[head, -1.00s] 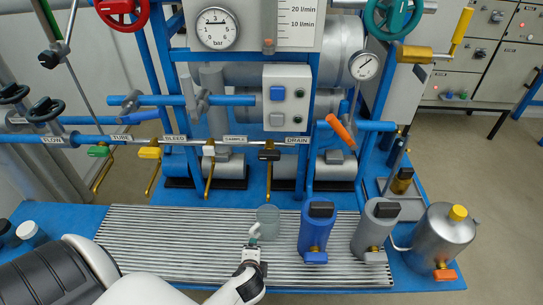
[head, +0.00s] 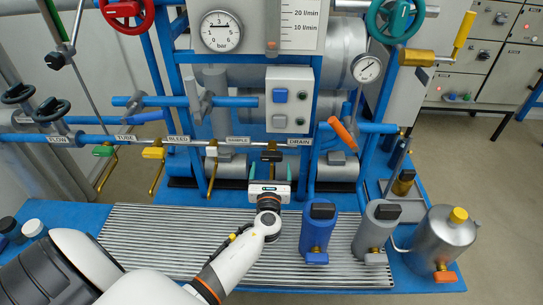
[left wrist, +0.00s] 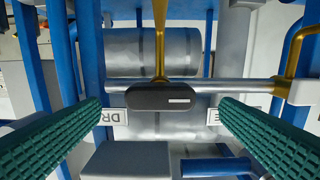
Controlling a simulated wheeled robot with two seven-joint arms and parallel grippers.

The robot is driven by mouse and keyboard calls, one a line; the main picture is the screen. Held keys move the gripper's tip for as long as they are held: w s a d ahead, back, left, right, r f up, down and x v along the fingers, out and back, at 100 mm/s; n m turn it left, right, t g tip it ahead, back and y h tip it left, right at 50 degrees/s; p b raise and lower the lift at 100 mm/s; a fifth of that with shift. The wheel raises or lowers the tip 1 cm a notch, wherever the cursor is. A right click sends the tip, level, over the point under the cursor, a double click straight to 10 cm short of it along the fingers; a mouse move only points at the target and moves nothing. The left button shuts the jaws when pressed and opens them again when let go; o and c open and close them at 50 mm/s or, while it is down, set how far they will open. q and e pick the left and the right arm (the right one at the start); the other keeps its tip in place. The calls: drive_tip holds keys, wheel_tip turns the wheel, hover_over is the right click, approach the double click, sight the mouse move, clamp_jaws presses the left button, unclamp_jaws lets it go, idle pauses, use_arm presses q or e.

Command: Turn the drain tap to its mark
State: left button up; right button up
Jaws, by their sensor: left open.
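The drain tap (head: 272,155) has a black handle on the horizontal pipe, left of its DRAIN label (head: 299,142), with a brass spout below. My left gripper (head: 270,172) is open just in front of and below the tap. In the left wrist view its green ribbed fingers (left wrist: 160,102) stand on both sides of the handle, apart from it. A separate target mark cannot be made out. My right gripper is not in view.
The sample tap (head: 211,150) with a white handle and the bleed tap (head: 153,152) with a yellow one sit to the left. A blue canister (head: 317,232) and a grey one (head: 374,232) stand right of my left arm. The ribbed tray (head: 150,235) lies below.

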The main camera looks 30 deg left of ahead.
sight(271, 160)
use_arm(q)
drive_tip(key=x, duration=0.6)
drive_tip(key=shift+s, duration=0.1)
drive_tip(key=shift+c, duration=0.5)
drive_tip(key=c, duration=0.9)
